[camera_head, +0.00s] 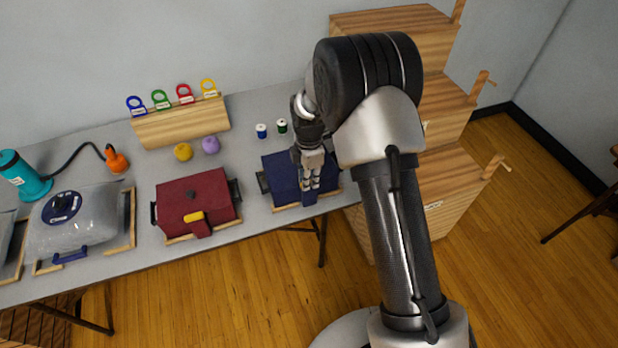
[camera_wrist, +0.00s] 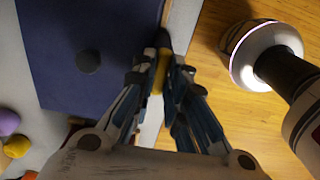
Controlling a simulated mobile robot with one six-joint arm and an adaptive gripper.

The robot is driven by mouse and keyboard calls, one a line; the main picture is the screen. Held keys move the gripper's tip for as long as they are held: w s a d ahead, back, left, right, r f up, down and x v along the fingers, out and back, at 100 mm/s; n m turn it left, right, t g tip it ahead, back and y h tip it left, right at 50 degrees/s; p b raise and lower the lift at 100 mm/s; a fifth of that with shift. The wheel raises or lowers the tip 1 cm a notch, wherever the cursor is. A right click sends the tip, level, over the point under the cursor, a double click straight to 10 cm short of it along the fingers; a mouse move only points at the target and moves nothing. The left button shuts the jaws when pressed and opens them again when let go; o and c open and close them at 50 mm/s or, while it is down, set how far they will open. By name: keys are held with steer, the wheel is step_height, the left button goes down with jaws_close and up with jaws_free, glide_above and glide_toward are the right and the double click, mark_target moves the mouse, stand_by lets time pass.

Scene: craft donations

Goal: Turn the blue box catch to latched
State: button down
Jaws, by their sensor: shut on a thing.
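The blue box (camera_head: 278,178) lies on the table's right part, and its dark blue lid (camera_wrist: 95,25) fills the upper left of the wrist view. My gripper (camera_head: 310,186) is over the box's front edge. In the wrist view my gripper (camera_wrist: 163,68) is shut on the yellow catch (camera_wrist: 160,76), which shows as a small strip between the fingertips at the box's edge. The fingers hide most of the catch, so I cannot tell its exact angle. My arm hides part of the box in the head view.
A red box (camera_head: 180,195) with a yellow catch (camera_head: 193,217) lies to the left. Two spools (camera_head: 261,131) and yellow and purple balls (camera_head: 183,152) are behind. Wooden steps (camera_head: 440,160) stand to the right. Open floor (camera_head: 230,290) is in front.

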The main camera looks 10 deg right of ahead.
steer(key=shift+m, duration=0.3)
steer(key=m+p, duration=0.1)
steer(key=m, duration=0.2)
steer(key=shift+r+m, duration=0.1)
steer(key=shift+m, duration=0.2)
steer(key=m+p, duration=0.1)
steer(key=m, duration=0.3)
steer(key=shift+m+p, duration=0.3)
steer(key=shift+p, duration=0.05)
steer(key=m, duration=0.4)
steer(key=shift+p, duration=0.35)
steer(key=m, duration=0.5)
steer(key=shift+p, duration=0.3)
steer(key=c, duration=1.6)
jaws_free()
